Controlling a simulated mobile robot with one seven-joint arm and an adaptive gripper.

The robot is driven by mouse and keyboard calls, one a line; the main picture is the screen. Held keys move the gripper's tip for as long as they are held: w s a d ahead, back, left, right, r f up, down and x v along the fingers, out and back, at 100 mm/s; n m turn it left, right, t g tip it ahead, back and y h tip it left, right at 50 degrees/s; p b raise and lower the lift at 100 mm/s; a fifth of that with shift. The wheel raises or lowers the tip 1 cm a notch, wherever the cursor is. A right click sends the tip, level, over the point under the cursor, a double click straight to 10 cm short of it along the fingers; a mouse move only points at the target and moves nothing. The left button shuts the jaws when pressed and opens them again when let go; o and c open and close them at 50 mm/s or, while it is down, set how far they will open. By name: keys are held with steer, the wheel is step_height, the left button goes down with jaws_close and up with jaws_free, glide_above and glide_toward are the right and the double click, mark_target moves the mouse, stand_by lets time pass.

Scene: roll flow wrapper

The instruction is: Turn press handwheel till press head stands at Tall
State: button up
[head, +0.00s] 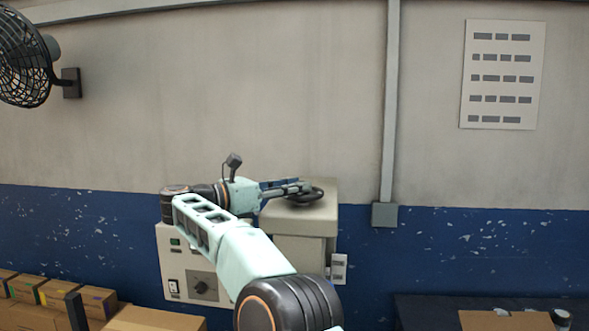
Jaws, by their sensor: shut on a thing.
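The handwheel (314,198) is a dark ring lying flat on top of the beige press housing (312,219). My gripper (303,188) reaches in from the left, level with the top of the housing, and is shut on the handwheel's rim. The gripper and my arm cover part of the wheel and the housing's left side. A small white plate (339,268) with grey marks is at the housing's right side, but its marks are too small to read. I cannot make out the press head or its height.
A control panel (190,262) with a green button and a dark knob is left of the housing. Cardboard boxes (150,318) stand at lower left. A dark table (425,310) with a carton is at lower right. A fan (25,60) hangs upper left.

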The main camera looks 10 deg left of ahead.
steer(key=shift+w+r+m+g+h+p, duration=0.1)
steer(key=shift+m+g+h+p, duration=0.6)
steer(key=shift+p, duration=1.3)
steer(key=o, duration=1.2)
steer(key=shift+c, duration=0.2)
steer(key=n+t+y+b, duration=0.1)
steer(key=b, duration=0.3)
steer(key=shift+d+f+b, duration=0.1)
steer(key=shift+f+b, duration=0.25)
steer(key=n+t+y+b, duration=0.1)
steer(key=b, duration=0.2)
steer(key=n+t+y+b, duration=0.1)
steer(key=b, duration=0.3)
steer(key=shift+s+d, duration=0.15)
steer(key=shift+s, duration=0.1)
